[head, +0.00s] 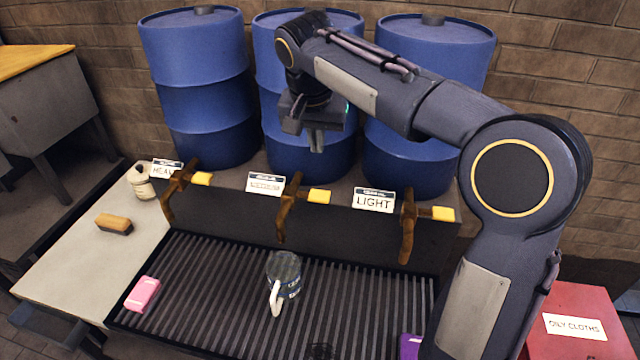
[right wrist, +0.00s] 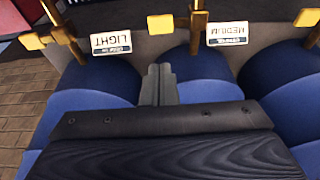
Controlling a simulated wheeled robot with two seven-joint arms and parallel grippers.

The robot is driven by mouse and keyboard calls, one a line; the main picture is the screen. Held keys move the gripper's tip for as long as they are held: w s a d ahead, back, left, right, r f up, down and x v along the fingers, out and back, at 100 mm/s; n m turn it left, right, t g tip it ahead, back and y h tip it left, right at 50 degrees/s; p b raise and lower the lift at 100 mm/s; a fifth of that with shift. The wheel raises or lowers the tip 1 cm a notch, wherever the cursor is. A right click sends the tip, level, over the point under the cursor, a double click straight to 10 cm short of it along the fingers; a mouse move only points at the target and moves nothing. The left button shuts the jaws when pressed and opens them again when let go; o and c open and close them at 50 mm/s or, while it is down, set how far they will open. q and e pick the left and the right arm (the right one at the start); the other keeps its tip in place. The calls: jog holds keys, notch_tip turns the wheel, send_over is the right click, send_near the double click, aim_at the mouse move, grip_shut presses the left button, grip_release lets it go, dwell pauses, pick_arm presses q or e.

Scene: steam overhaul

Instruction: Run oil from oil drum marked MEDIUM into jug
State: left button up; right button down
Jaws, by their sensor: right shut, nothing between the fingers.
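The middle blue drum (head: 300,150) stands behind a tap (head: 287,208) with a yellow lever end (head: 320,196) pointing right. Its label is small in the head view but reads MEDIUM (right wrist: 229,34), upside down, in the right wrist view. The jug (head: 284,272) stands upright on the slatted tray (head: 210,290), near and below the middle tap's spout, its pale handle towards me. No oil stream shows. My right gripper (head: 317,142) is shut and empty, in front of the middle drum and above its lever. Its fingers also show in the wrist view (right wrist: 158,84). My left gripper is out of view.
The HEAVY drum (head: 205,100) and LIGHT drum (head: 435,45) flank the middle one, each with a similar tap. A pink block (head: 142,294) lies on the tray. A brush (head: 114,223) and white bottle (head: 142,182) are left. A red OILY CLOTHS box (head: 570,300) is right.

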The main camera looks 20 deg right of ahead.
jog(key=p, duration=0.1)
send_near(325, 196)
jog(key=w+f, duration=0.2)
jog(key=f, duration=0.2)
jog(key=shift+w+d+f, duration=0.35)
jog(key=shift+w, duration=0.05)
jog(key=shift+f, duration=0.8)
jog(key=f+b, duration=0.1)
jog(key=b, duration=0.1)
jog(key=t+y+b, duration=0.1)
jog(key=b, duration=0.1)
jog(key=d+f+y+b, duration=0.1)
jog(key=b, duration=0.1)
jog(key=shift+s+f, duration=0.35)
jog(key=shift+s, duration=0.05)
jog(key=shift+r, duration=0.15)
